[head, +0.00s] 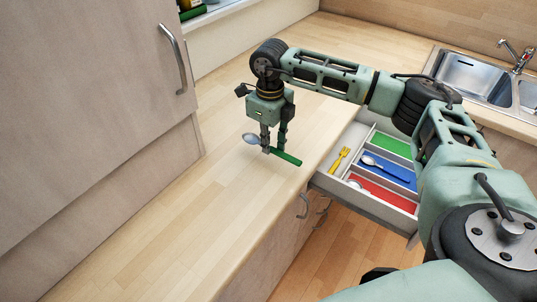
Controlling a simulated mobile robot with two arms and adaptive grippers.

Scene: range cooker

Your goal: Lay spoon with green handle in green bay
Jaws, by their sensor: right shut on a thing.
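The spoon with the green handle (287,157) is held in my right gripper (273,150), just above or at the wooden worktop. Its metal bowl points left and its green handle points right toward the drawer. My right gripper is shut on the spoon near the middle. The open drawer has a green bay (391,146) at the back; its visible floor looks empty, and my right arm hides part of its right end. My left gripper is not in view.
The drawer (373,209) also has a blue bay (389,168) with a spoon and a red bay (381,193) with a utensil partly in view. A yellow fork (340,159) lies in the left compartment. A sink (472,76) is at the back right. The left worktop is clear.

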